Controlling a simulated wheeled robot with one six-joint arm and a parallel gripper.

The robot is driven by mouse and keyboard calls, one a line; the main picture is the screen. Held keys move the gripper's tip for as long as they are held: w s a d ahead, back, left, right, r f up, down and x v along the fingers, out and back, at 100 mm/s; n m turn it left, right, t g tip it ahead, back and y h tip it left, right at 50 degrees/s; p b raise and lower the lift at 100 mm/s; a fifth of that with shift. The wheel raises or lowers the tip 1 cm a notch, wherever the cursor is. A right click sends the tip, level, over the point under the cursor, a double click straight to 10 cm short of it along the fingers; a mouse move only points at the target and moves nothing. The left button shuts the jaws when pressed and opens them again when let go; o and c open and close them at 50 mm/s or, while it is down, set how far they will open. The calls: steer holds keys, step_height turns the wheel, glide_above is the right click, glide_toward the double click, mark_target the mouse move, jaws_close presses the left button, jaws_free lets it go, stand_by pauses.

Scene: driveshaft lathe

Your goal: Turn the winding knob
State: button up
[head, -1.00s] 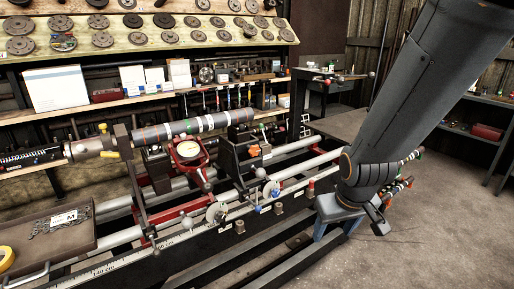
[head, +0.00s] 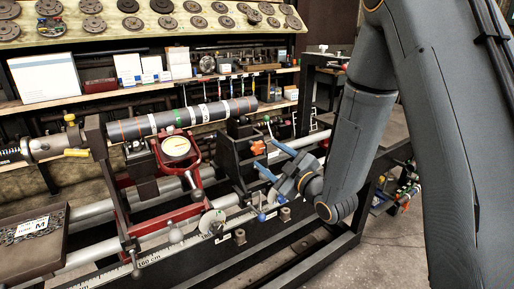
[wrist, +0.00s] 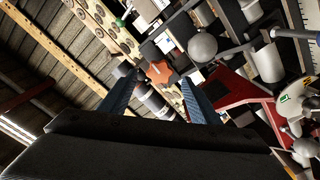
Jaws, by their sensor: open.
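An orange star-shaped knob (head: 258,148), which looks like the winding knob, sits on the dark tailstock block (head: 229,156) in the head view. In the wrist view the knob (wrist: 159,73) shows beyond and between the fingers, closer to the right one. My gripper (head: 267,157) has blue fingers and is open and empty. It lies just right of the knob and points toward it. The fingers (wrist: 132,70) appear apart from the knob in the wrist view; the exact gap cannot be judged.
A grey driveshaft (head: 181,118) lies across the lathe, left of the tailstock. A blue-knobbed lever (head: 261,217) is below my gripper. A tray of chain (head: 35,238) is at the left. A shelf with boxes (head: 127,68) runs behind.

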mark_target(259, 149)
steer(key=shift+p+x, duration=0.8)
steer(key=shift+x, duration=2.75)
steer(key=c, duration=1.1)
steer(key=shift+o, duration=0.2)
